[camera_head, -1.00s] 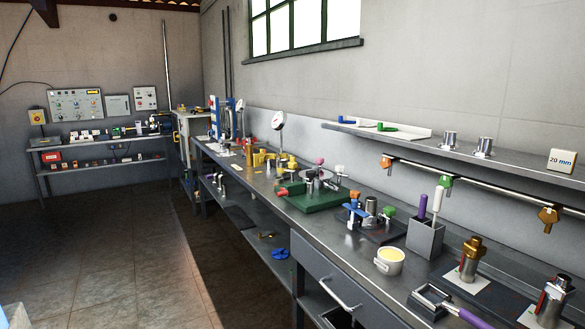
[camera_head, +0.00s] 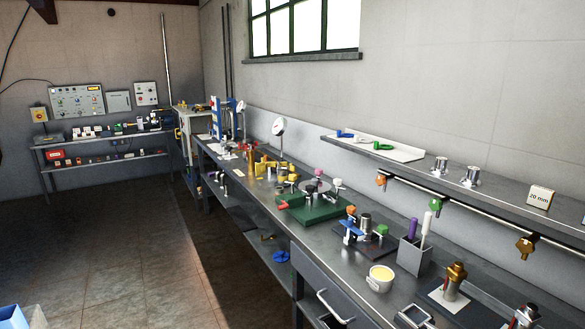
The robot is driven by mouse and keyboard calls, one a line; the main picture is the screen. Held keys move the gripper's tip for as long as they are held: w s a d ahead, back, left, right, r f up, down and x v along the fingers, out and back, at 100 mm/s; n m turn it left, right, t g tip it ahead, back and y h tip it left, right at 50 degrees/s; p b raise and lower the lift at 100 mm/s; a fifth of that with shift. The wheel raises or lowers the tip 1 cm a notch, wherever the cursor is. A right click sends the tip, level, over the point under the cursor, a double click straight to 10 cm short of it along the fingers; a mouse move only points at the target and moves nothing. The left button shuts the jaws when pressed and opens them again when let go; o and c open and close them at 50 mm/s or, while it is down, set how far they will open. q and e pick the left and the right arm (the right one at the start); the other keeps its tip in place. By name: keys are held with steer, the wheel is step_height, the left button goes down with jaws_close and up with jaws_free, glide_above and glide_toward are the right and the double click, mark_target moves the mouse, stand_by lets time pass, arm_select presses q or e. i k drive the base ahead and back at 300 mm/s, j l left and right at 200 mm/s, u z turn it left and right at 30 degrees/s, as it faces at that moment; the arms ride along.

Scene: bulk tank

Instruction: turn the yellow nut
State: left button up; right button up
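Neither of my grippers is in view. I cannot tell for certain which thing is the yellow nut. Several yellow pieces (camera_head: 262,168) stand in a group on the long metal bench (camera_head: 316,262), about mid-length, too small to make out. Closer, a brass-coloured fitting (camera_head: 455,275) with a nut-like top stands upright on a pale plate at the bench's near right. A similar fitting with a dark red and metallic top (camera_head: 524,317) is partly cut off at the bottom edge.
On the bench are a green base (camera_head: 312,210) with clamps, a blue clamp fixture (camera_head: 352,230), a grey holder (camera_head: 414,256) and a cup with yellow contents (camera_head: 380,278). The floor (camera_head: 120,250) left of the bench is clear.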

mark_target(291, 177)
steer(key=i+j+u, duration=0.1)
steer(key=i+j, duration=0.15)
steer(key=i, duration=0.75)
steer(key=i+j, duration=0.15)
steer(key=i, duration=0.8)
steer(key=i+j+u, duration=0.15)
steer(key=i, duration=0.85)
